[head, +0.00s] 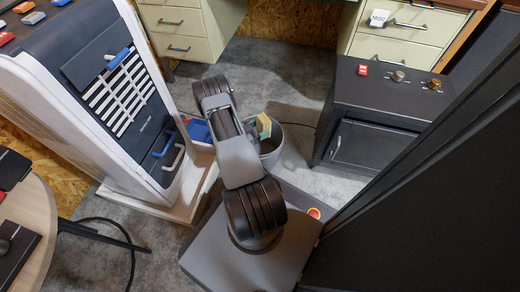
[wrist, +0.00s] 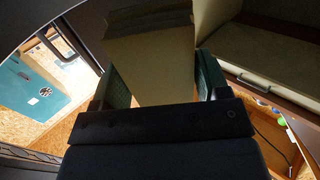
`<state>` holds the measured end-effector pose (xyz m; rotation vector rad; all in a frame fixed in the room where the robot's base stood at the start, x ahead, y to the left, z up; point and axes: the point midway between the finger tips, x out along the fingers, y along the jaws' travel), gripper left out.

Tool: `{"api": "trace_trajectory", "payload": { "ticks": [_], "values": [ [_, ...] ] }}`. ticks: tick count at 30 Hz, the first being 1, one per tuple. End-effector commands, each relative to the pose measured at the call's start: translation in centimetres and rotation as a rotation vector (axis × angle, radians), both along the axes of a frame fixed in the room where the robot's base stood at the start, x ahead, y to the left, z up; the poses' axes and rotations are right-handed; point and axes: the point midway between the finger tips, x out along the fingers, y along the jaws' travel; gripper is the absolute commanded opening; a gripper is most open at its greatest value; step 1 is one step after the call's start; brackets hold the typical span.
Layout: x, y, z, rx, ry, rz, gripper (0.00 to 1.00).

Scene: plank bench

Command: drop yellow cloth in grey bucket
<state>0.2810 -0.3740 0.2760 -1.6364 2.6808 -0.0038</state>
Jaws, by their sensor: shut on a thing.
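The yellow cloth (head: 264,124) looks like a small folded, blocky piece. It shows large and dim in the wrist view (wrist: 150,60), between the two green-padded fingers. My gripper (wrist: 163,80) is shut on it. In the head view, my gripper (head: 258,130) is mostly hidden behind my arm. The grey bucket (head: 272,160) stands on the floor just beyond my base, its left part hidden by my arm. The cloth overlaps the bucket's mouth in the head view; its exact height over the rim is hard to tell.
A dark cabinet (head: 368,117) with knobs and a red switch stands right of the bucket. A white and dark slatted unit (head: 120,100) stands at the left, near a blue object (head: 199,131). Cream drawer units (head: 185,28) are behind. Grey floor is clear behind the bucket.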

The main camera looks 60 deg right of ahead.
Motion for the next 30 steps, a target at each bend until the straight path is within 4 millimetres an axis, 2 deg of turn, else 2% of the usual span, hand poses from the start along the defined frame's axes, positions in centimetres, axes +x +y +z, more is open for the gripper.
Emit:
{"api": "trace_trajectory", "payload": {
  "ticks": [4,5,13,23,26,30],
  "values": [
    [0.0,0.0,0.1,0.0,0.0,0.0,0.5],
    [0.0,0.0,0.1,0.0,0.0,0.0,0.72],
    [0.0,0.0,0.1,0.0,0.0,0.0,0.97],
    [0.0,0.0,0.6,0.0,0.0,0.0,0.98],
    [0.0,0.0,1.8,0.0,-0.001,0.0,0.98],
    [-0.3,0.5,4.6,0.0,0.001,0.001,0.98]
  ]
}}
